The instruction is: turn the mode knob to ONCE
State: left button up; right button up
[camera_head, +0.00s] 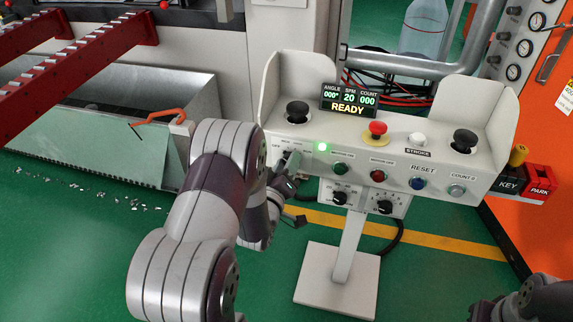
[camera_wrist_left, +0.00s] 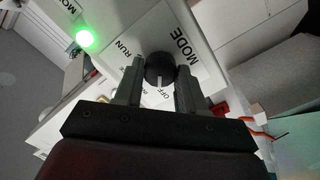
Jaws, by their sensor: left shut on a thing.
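The mode knob (camera_wrist_left: 160,69) is a round black knob on a white plate marked MODE, with RUN and OFF lettering beside it. It sits between the two fingers of my left gripper (camera_wrist_left: 158,78), which is shut on it. A pale mark on the knob's face points towards the OFF lettering; the ONCE marking cannot be made out. In the head view my left gripper (camera_head: 288,166) is at the left end of the console's front panel and hides the knob.
The console (camera_head: 465,178) carries a green lamp (camera_head: 321,147), a red stop button (camera_head: 377,131), black buttons and a READY display (camera_head: 350,101). Two small black knobs (camera_head: 385,207) sit below. A metal bin (camera_head: 110,120) stands at left.

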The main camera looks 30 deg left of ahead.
pick_arm(q)
jog(key=shift+d+m+g+y, duration=0.15)
jog(key=shift+m+g+y, duration=0.15)
jog(key=shift+m, duration=6.5)
jog(key=o, duration=1.1)
jog(key=shift+c, duration=0.2)
